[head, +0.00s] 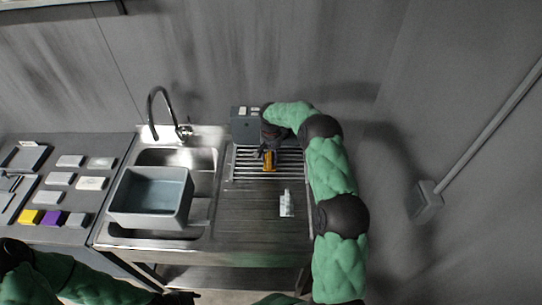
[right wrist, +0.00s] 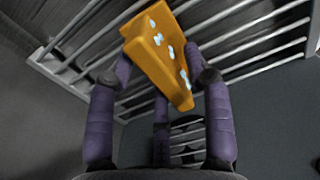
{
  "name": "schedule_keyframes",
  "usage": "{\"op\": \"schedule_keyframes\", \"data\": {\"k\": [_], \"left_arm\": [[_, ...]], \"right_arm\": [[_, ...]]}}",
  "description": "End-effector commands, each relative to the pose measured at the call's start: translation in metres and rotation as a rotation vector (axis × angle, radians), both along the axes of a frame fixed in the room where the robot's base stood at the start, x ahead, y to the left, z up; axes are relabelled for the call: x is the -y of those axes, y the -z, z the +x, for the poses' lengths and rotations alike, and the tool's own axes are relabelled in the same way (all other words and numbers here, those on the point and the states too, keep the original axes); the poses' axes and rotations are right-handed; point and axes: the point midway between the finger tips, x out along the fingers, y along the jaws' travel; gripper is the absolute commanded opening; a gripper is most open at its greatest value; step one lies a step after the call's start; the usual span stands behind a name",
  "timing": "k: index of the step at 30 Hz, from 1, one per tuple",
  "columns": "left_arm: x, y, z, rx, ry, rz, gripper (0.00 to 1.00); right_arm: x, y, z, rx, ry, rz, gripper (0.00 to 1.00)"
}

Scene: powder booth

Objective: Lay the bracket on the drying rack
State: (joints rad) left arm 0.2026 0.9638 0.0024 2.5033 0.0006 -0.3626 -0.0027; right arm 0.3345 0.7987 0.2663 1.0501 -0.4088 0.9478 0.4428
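The bracket (head: 269,163) is a small orange-yellow angled piece at the drying rack (head: 240,168), a set of pale metal bars on the right side of the sink unit. In the right wrist view the bracket (right wrist: 158,52) has several pale bluish spots on its face. My right gripper (head: 267,151) reaches in from the right over the rack. Its purple fingers (right wrist: 160,75) close on both sides of the bracket. The rack bars (right wrist: 250,45) show behind the bracket; whether it touches them I cannot tell. My left gripper (head: 182,298) is only partly visible at the bottom edge.
A grey tub (head: 150,216) sits over the sink basin, below the curved tap (head: 160,100). A white bottle (head: 286,204) stands on the drainboard in front of the rack. A dark grey box (head: 245,126) is behind the rack. Several small blocks lie on the left table (head: 105,205).

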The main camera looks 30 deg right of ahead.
Motion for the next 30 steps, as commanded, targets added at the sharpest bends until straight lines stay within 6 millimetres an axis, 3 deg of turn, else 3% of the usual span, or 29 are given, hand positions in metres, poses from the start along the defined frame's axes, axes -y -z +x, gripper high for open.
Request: {"op": "schedule_keyframes", "data": {"k": [8,21,30], "left_arm": [[0.0,-0.003,0.0,0.0,0.0,0.0,0.4],[0.0,0.0,0.0,0.0,0.0,0.0,0.4],[0.0,0.0,0.0,0.0,0.0,0.0,0.4]], "right_arm": [[0.0,-0.01,0.001,0.003,0.0,-0.002,0.5],[0.0,-0.091,0.0,0.002,0.0,-0.001,0.5],[0.0,-0.121,0.0,-0.001,0.0,0.001,0.5]]}}
